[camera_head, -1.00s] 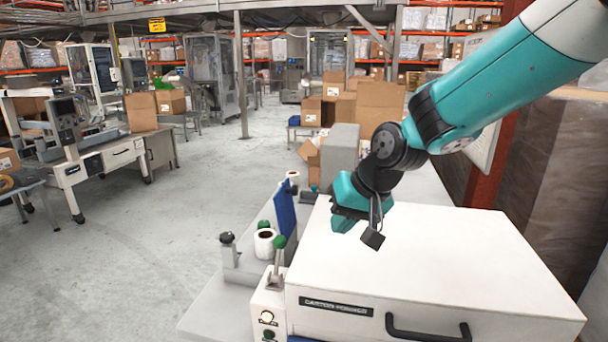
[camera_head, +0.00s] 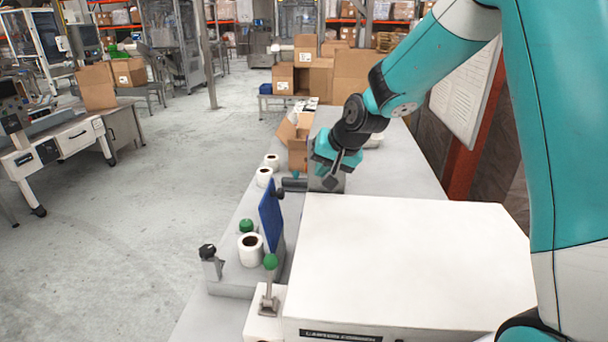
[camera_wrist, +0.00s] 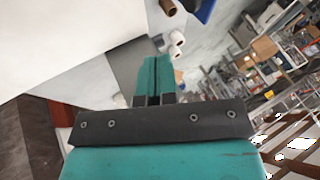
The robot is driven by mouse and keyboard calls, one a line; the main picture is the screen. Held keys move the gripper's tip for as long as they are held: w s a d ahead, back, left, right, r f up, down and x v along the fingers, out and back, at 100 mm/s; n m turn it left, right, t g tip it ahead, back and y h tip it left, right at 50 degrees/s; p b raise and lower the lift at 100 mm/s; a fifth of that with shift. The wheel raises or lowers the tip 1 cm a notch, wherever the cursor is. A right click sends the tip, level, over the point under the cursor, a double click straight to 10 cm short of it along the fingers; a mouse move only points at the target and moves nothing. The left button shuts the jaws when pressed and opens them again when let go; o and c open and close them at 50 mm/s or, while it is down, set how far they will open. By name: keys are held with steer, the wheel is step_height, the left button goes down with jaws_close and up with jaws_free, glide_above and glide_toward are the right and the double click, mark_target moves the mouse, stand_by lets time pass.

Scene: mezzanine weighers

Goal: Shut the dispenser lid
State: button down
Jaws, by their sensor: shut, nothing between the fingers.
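A blue panel (camera_head: 270,214), which looks like the dispenser lid, stands upright on the narrow counter beside the large white machine. A white roll (camera_head: 250,249) and a green knob (camera_head: 246,225) are at its left. A blue edge at the top of the wrist view (camera_wrist: 205,10) seems to be the same panel. My gripper (camera_head: 321,160) is beyond and to the right of the panel, in front of a grey box, apart from the panel. In the wrist view its teal fingers (camera_wrist: 153,82) are together and empty. The lid's hinge is not clear.
The white machine (camera_head: 410,260) fills the right foreground. A green-topped lever (camera_head: 270,262) and a black-knobbed post (camera_head: 208,252) rise near the panel. White rolls (camera_head: 264,176), a grey box (camera_head: 330,180) and cartons (camera_head: 298,145) stand farther along.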

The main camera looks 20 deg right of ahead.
steer(key=b+x, duration=0.4)
steer(key=x, duration=0.5)
steer(key=shift+f, duration=0.2)
steer(key=shift+w+a+f, duration=0.1)
steer(key=shift+w+a, duration=0.25)
steer(key=shift+a, duration=0.25)
steer(key=shift+w+a+f, duration=0.1)
steer(key=shift+w+a, duration=0.2)
steer(key=shift+a, duration=0.25)
steer(key=shift+w+a+f, duration=0.1)
steer(key=shift+w+a, duration=0.25)
steer(key=shift+a, duration=0.25)
steer(key=shift+w+r, duration=0.1)
